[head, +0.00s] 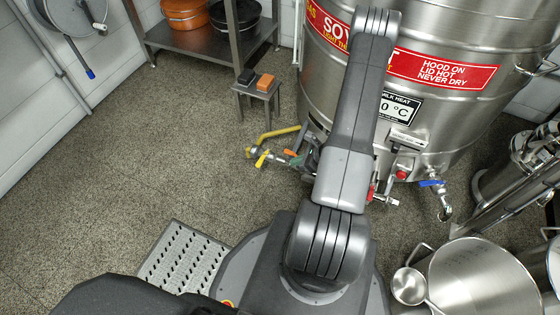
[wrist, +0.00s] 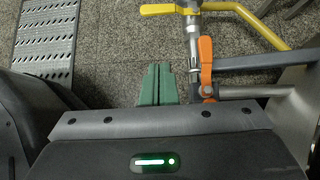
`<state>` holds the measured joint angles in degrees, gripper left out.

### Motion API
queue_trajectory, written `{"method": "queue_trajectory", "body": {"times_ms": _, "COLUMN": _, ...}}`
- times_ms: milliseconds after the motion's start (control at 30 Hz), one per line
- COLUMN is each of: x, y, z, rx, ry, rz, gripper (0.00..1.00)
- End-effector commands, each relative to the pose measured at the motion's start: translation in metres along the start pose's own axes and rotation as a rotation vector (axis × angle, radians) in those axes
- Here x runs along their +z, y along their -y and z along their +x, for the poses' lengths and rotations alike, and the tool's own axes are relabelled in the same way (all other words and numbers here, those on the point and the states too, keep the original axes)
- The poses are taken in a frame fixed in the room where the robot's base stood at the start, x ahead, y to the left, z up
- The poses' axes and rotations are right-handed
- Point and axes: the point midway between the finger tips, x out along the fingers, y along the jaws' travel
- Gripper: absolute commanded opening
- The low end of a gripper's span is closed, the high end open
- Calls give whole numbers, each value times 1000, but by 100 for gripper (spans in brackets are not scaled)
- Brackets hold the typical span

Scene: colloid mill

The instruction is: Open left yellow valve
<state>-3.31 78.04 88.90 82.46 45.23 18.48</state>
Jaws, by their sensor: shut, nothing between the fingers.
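The left yellow valve handle (head: 262,159) sits at the outer end of a metal pipe fitting low on the left of the steel tank. In the wrist view the yellow handle (wrist: 158,9) lies at the top edge, pointing left across the pipe. My gripper (wrist: 157,72) shows as two green fingers shut together, with nothing between them. It is beside the pipe, left of an orange valve handle (wrist: 206,62), and apart from the yellow handle. In the head view the gripper's green part (head: 298,161) shows near the fitting, mostly hidden by my arm.
A yellow bent pipe (head: 280,133) runs beside the fitting. The large steel tank (head: 455,35) stands to the right. A blue-handled valve (head: 431,183) and steel pots (head: 483,282) are at right. A perforated step (head: 186,258) lies lower left. The floor at left is clear.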

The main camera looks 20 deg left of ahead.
Motion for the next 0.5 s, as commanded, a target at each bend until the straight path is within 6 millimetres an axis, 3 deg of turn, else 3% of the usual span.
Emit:
{"method": "queue_trajectory", "body": {"times_ms": 367, "x": 0, "y": 0, "z": 1, "rx": 0, "ry": 0, "rz": 0, "gripper": 0}}
{"method": "queue_trajectory", "body": {"times_ms": 500, "x": -1, "y": 0, "z": 12, "rx": 2, "ry": 0, "rz": -1, "gripper": 0}}
